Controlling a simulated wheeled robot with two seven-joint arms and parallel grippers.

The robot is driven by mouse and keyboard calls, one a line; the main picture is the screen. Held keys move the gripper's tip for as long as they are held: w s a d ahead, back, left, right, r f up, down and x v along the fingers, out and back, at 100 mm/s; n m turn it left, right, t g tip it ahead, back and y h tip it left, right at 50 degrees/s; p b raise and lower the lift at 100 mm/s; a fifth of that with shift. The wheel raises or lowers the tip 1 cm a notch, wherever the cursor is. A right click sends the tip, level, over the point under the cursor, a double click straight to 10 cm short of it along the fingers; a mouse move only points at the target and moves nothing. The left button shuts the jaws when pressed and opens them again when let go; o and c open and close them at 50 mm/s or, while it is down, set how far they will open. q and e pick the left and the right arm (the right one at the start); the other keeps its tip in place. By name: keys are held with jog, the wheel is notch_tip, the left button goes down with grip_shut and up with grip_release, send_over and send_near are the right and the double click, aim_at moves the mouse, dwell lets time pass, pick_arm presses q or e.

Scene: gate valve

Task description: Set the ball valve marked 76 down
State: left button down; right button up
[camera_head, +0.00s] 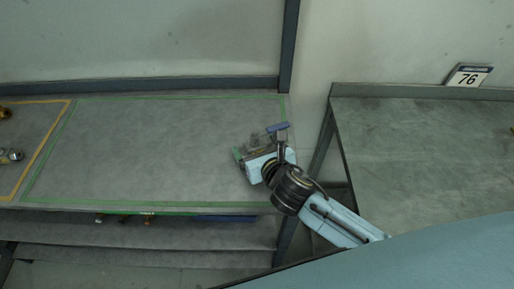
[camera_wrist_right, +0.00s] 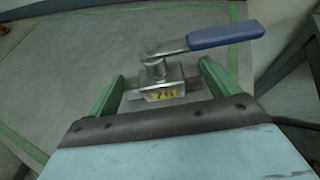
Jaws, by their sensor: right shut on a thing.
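A metal ball valve (camera_wrist_right: 160,82) with a long blue lever handle (camera_wrist_right: 226,35) sits between the green fingers of my right gripper (camera_wrist_right: 158,90). A yellow marking on the valve body faces the wrist camera; I cannot read it surely. In the head view the valve's blue handle (camera_head: 277,127) shows above my right gripper (camera_head: 256,146), which is over the right end of the green-outlined bench area (camera_head: 150,150). The gripper is shut on the valve. I cannot tell whether the valve touches the bench top. My left gripper is not in view.
A sign reading 76 (camera_head: 468,76) stands at the back of the right bench (camera_head: 420,150). A gap separates the two benches. Several brass and metal fittings (camera_head: 10,156) lie in the yellow-outlined area at the far left. The green-outlined area left of my gripper is clear.

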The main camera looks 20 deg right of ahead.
dwell(0.3)
jog(key=o, duration=1.2)
jog(key=shift+f, duration=0.15)
jog(key=p+v, duration=0.1)
jog(key=v, duration=1.1)
jog(key=shift+s, duration=0.1)
